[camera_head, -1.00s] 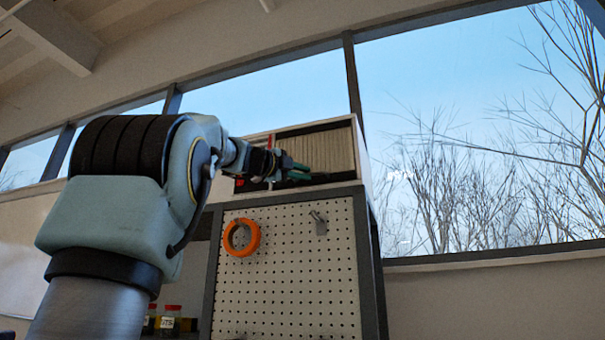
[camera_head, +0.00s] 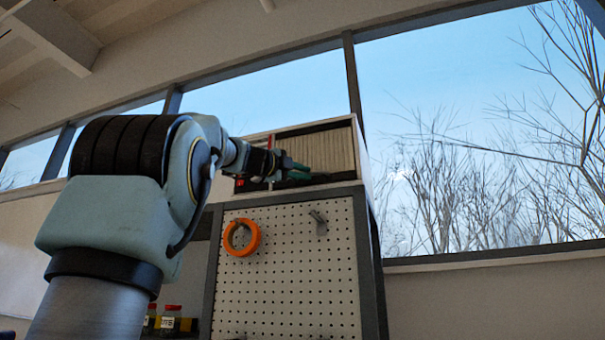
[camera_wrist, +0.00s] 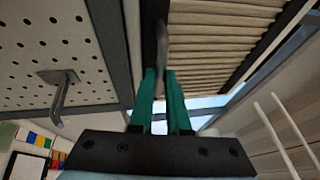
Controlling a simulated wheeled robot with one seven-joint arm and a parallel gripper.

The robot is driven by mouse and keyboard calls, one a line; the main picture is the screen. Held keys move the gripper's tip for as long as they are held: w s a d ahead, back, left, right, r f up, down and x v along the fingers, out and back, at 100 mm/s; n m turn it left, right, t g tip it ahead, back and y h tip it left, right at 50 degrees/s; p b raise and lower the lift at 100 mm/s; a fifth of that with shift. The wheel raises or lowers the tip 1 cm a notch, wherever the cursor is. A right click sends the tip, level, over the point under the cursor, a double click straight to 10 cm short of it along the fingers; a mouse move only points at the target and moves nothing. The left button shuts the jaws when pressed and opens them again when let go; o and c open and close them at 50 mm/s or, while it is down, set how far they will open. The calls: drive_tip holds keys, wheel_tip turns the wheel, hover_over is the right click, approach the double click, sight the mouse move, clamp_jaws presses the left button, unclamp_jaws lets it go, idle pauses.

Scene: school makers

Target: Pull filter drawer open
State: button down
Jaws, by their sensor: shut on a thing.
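The filter unit is a pale box with a pleated cream filter (camera_head: 318,152) in its dark-framed front, on top of the pegboard cabinet. My gripper (camera_head: 298,172) reaches its lower front from the left with its green fingers. In the wrist view my gripper (camera_wrist: 163,78) is shut on a slim grey handle (camera_wrist: 162,45) on a dark strip beside the pleats. The fingertips partly hide the handle. The head view is too small to show how far the drawer is out.
Below is a white pegboard (camera_head: 290,275) in a dark frame. An orange ring (camera_head: 242,238) and a metal hook (camera_head: 318,222) stick out from it; the hook also shows in the wrist view (camera_wrist: 62,92). Jars (camera_head: 170,320) stand low at the left.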

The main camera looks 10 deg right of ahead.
drive_tip(key=s+a, duration=0.1)
drive_tip(key=s, duration=0.1)
drive_tip(key=s+a+b, duration=0.1)
drive_tip(key=s, duration=0.1)
drive_tip(key=shift+s+a, duration=0.15)
drive_tip(key=shift+a, duration=0.05)
drive_tip(key=c, duration=0.9)
unclamp_jaws()
drive_tip(key=b+v, duration=0.4)
drive_tip(key=v, duration=0.6)
drive_tip(key=shift+s+a, duration=0.2)
drive_tip(key=shift+a, duration=0.1)
